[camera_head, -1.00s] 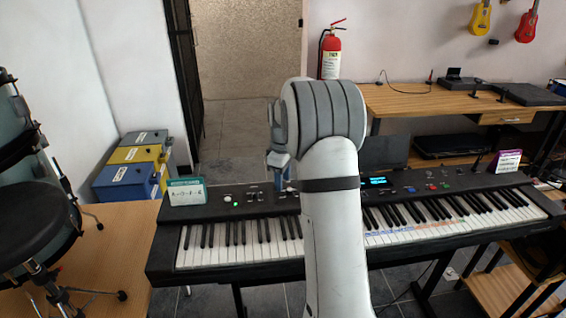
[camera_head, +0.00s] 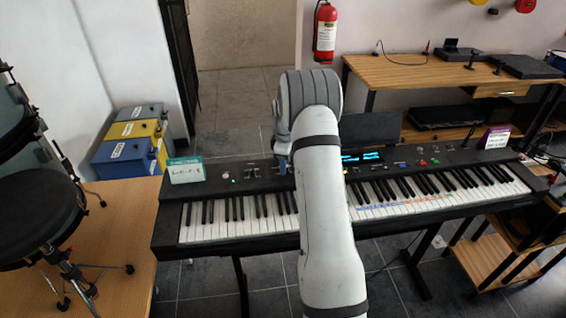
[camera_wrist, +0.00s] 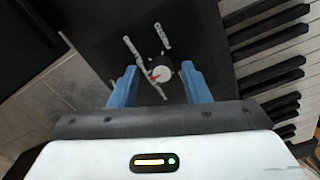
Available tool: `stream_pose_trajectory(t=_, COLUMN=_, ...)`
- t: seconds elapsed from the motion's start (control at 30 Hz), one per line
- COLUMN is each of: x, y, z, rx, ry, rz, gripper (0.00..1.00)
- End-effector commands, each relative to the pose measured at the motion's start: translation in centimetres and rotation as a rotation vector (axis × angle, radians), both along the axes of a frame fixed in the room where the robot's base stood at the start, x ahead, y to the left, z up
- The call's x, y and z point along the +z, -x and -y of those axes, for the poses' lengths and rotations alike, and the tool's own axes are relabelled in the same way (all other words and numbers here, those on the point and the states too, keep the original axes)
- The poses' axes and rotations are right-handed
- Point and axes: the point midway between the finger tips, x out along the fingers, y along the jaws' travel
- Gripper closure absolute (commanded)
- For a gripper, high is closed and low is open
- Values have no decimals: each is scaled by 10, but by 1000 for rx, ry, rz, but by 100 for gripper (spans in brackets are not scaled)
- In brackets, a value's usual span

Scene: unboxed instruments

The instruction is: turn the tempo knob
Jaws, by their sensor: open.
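In the wrist view, a small round pale knob (camera_wrist: 162,72) with a red pointer mark sits on the keyboard's black panel (camera_wrist: 195,30). I cannot read any tempo label on it. My gripper (camera_wrist: 159,67) is open, with one blue finger on each side of the knob in the picture. Whether the fingers touch it or hover above it, I cannot tell. In the head view, my gripper (camera_head: 282,152) is over the left-centre part of the keyboard's (camera_head: 235,185) panel, partly hidden by my arm, and the knob cannot be made out.
Pale slider-like controls (camera_wrist: 162,36) lie close to the knob. Piano keys (camera_wrist: 275,45) run along the right of the wrist view. A teal-topped card (camera_head: 186,171) stands at the panel's left end, and a purple card (camera_head: 496,138) at its right. A lit display (camera_head: 362,157) is right of my arm.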

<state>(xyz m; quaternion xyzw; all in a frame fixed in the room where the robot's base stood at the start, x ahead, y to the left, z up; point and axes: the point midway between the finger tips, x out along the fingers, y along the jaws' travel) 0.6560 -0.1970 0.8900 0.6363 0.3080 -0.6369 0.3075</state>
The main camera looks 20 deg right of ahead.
Motion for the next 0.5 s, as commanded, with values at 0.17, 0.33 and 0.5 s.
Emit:
stream_pose_trajectory(t=0.17, x=0, y=0, z=0, rx=-1, ry=1, rz=1, gripper=57)
stream_pose_trajectory(t=0.33, x=0, y=0, z=1, rx=-1, ry=1, rz=1, gripper=68)
stream_pose_trajectory(t=0.5, x=0, y=0, z=1, rx=-1, ry=1, rz=1, gripper=82)
